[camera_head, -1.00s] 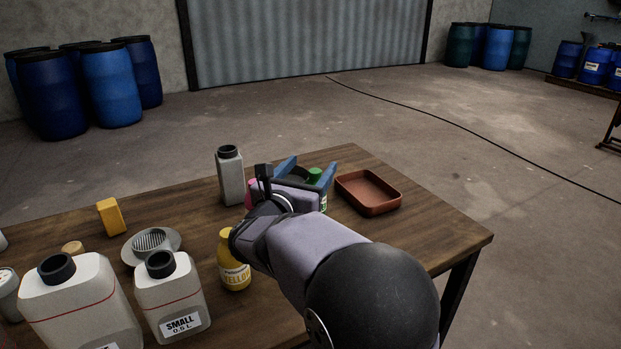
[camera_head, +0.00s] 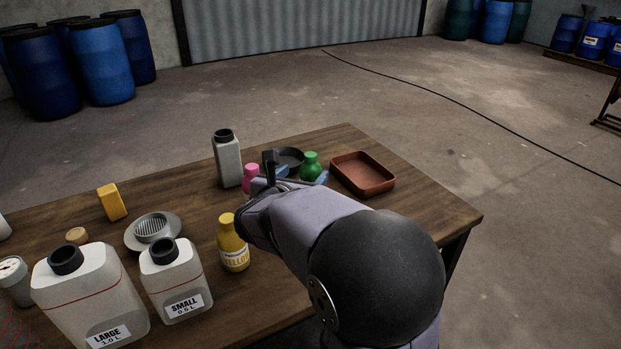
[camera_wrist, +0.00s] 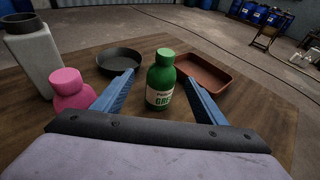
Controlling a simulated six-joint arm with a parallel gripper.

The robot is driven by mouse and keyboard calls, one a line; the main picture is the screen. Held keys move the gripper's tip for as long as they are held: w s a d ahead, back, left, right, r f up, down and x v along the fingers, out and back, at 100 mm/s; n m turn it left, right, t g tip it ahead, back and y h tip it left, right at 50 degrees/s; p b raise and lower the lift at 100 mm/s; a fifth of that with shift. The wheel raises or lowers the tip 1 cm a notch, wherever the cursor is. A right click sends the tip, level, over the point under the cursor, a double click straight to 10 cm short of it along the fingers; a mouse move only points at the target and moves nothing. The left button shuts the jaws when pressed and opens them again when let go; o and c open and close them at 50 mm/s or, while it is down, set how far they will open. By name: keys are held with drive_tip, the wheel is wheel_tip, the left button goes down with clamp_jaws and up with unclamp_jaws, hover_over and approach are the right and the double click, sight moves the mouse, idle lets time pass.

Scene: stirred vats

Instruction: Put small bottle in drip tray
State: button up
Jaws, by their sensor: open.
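A small green bottle (camera_head: 311,167) with a green cap stands upright on the table; its white label shows in the wrist view (camera_wrist: 160,95). My gripper (camera_head: 302,178) is open and low, with its blue fingers pointing at the green bottle. In the wrist view my gripper (camera_wrist: 159,80) has one finger on each side of the bottle, with gaps showing. The reddish-brown tray (camera_head: 363,174) is empty and lies just right of the bottle. A white jug labelled SMALL 0.5 L (camera_head: 176,281) stands at the front left.
A pink bottle (camera_wrist: 71,90) stands left of my gripper, with a dark round dish (camera_wrist: 119,60) behind. A tall grey bottle (camera_head: 228,160), a yellow bottle (camera_head: 233,245) and a LARGE jug (camera_head: 92,300) are further left. The table's right corner is clear.

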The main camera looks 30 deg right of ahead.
sight(307, 175)
drive_tip(key=shift+s+f+x, duration=0.1)
drive_tip(key=shift+f+x, duration=0.1)
drive_tip(key=shift+x, duration=0.95)
drive_tip(key=shift+s+f+x, duration=0.15)
drive_tip(key=shift+f+x, duration=0.05)
drive_tip(key=shift+x, duration=1)
drive_tip(key=shift+w+d+f, duration=0.15)
drive_tip(key=shift+w+d, duration=0.35)
drive_tip(key=c, duration=1.4)
wheel_tip(307, 175, up, 10)
drive_tip(key=p, duration=0.3)
drive_tip(key=shift+f, duration=0.1)
drive_tip(key=shift+c, duration=0.3)
drive_tip(key=shift+s+a+r, duration=0.1)
drive_tip(key=shift+r, duration=0.1)
